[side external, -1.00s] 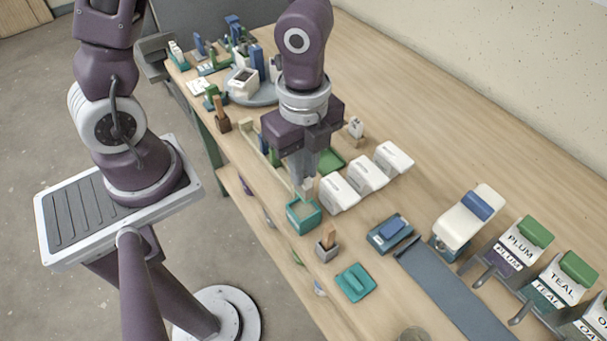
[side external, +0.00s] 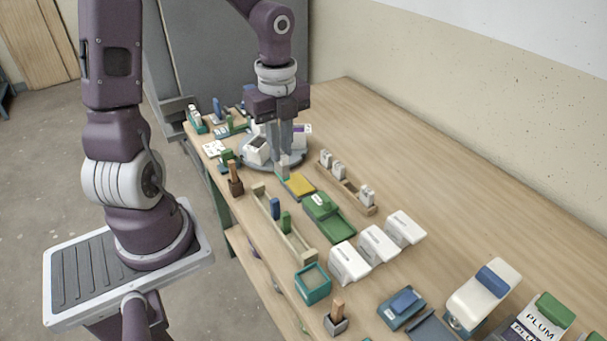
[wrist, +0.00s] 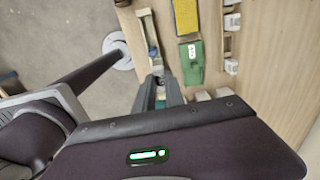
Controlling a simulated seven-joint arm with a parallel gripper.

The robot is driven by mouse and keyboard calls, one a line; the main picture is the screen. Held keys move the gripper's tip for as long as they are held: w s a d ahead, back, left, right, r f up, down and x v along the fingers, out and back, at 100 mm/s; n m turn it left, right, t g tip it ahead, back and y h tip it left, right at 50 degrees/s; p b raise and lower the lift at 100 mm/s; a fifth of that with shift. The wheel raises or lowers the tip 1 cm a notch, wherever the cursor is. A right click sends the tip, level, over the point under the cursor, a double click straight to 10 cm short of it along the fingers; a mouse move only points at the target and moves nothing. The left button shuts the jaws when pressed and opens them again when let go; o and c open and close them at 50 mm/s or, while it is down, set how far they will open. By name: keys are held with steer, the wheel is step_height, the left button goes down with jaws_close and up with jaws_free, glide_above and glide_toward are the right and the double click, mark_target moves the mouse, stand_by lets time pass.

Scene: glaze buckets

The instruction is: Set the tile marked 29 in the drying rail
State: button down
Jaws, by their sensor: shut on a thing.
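My gripper (side external: 285,155) is shut on a small pale grey tile (side external: 283,168), held upright above the table in front of the grey turntable. In the wrist view, my fingers (wrist: 159,88) close on a small greyish piece (wrist: 158,71). Its marking cannot be read. A wooden rail (side external: 352,187), which looks like the drying rail, lies to the right of my gripper. It holds small white tiles (side external: 367,195), with a gap between the far ones and the nearest. The rail also shows at the right of the wrist view (wrist: 229,45).
A yellow-topped pad (side external: 299,185) and a green tray (side external: 328,217) lie near the rail. A beige trough (side external: 300,238), a teal box (side external: 313,284) and white blocks (side external: 378,243) stand nearer. The grey turntable (side external: 262,164) holds items behind my gripper. The table right of the rail is clear.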

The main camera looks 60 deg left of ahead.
steer(key=s+a, duration=0.2)
steer(key=a, duration=0.4)
steer(key=shift+w+a+f, duration=0.1)
steer(key=shift+f, duration=3.35)
steer(key=shift+w+a+f, duration=0.1)
steer(key=shift+f, duration=3.35)
steer(key=shift+f, duration=0.3)
steer(key=c, duration=1.3)
jaws_free()
steer(key=shift+c, duration=0.2)
steer(key=shift+r, duration=0.1)
step_height(320, 180, up, 7)
